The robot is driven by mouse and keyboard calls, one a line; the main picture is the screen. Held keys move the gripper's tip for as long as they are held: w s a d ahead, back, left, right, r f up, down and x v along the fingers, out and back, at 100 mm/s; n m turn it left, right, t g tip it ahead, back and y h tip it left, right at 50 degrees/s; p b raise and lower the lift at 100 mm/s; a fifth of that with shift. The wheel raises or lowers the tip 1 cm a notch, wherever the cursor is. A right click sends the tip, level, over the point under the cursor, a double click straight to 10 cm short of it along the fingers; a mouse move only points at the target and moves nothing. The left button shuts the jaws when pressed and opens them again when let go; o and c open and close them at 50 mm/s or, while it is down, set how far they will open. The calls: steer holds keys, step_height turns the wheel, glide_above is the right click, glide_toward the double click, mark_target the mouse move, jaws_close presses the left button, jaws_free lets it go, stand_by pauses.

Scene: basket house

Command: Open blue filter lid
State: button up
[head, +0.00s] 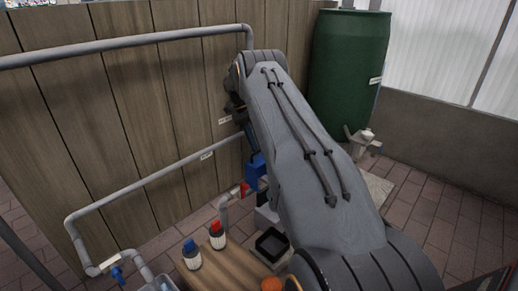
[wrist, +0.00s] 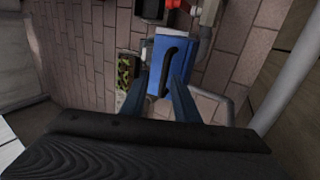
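The blue filter lid (wrist: 154,58) is in the upper middle of the wrist view, with a dark curved handle (wrist: 173,58) across its top. It looks closed. My gripper (wrist: 160,80) is open, its two fingers apart and pointing toward the lid, one on each side of the handle's lower end. I cannot tell whether the fingers touch the lid. In the head view, blue parts of the filter (head: 256,166) show just left of my arm, which hides much of that area.
A grey pipe (head: 140,178) runs along the wooden fence (head: 120,110). A wooden table (head: 225,272) holds a blue-capped bottle (head: 191,255) and a red-capped bottle (head: 217,236). A black tray (head: 271,245) is beside it. A green tank (head: 345,70) stands at the back right.

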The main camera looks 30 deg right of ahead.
steer(key=shift+v, duration=2.95)
steer(key=c, duration=0.5)
steer(key=shift+n+p, duration=0.3)
steer(key=shift+p, duration=0.2)
jaws_close()
step_height(320, 180, down, 8)
steer(key=w+n+t+y+p, duration=0.15)
steer(key=n+t+p, duration=0.5)
steer(key=n, duration=1.05)
steer(key=shift+s+d+r+g, duration=0.1)
steer(key=shift+s+r+g, duration=0.15)
steer(key=shift+s+r, duration=0.4)
steer(key=shift+s+d+r+g, duration=0.15)
steer(key=shift+s+r, duration=0.25)
steer(key=shift+s, duration=0.55)
